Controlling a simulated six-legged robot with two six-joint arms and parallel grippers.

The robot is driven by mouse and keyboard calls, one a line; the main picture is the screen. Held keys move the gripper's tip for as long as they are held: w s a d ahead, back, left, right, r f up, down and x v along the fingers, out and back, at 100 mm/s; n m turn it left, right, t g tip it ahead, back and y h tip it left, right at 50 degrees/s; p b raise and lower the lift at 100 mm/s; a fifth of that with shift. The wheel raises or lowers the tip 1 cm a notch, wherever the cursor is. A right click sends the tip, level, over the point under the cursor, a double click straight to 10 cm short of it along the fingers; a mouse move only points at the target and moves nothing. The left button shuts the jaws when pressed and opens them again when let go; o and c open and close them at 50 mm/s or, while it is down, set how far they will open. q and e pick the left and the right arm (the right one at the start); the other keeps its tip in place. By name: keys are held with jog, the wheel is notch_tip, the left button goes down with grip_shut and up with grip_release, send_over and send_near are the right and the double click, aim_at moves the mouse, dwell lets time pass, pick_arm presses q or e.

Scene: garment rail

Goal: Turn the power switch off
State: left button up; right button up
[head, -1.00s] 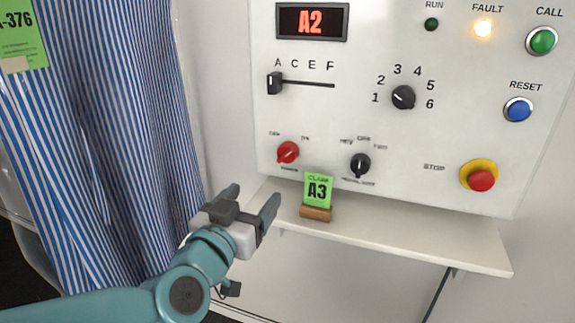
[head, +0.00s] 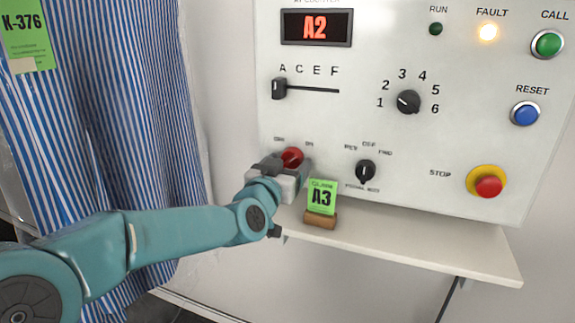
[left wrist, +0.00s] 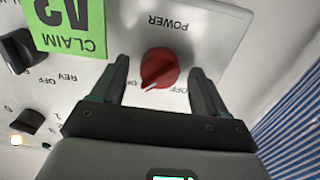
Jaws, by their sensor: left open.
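The power switch is a red rotary knob (head: 292,157) at the lower left of the white control panel (head: 330,130). In the left wrist view the red knob (left wrist: 160,68) sits under the word POWER, upside down in the picture. Its white pointer line lies between the two position labels, nearer the one on the left, which is partly covered. My left gripper (head: 287,166) is open at the panel. In the left wrist view its two fingers (left wrist: 160,85) stand on either side of the knob, with gaps visible. My right gripper is not in view.
A black selector knob (head: 366,171) and a red stop button (head: 488,186) are further right. A striped curtain (head: 110,130) hangs left.

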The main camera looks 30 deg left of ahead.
pick_arm(q)
jog(key=shift+w, duration=0.2)
jog(key=c, duration=1.1)
jog(key=shift+o, duration=0.2)
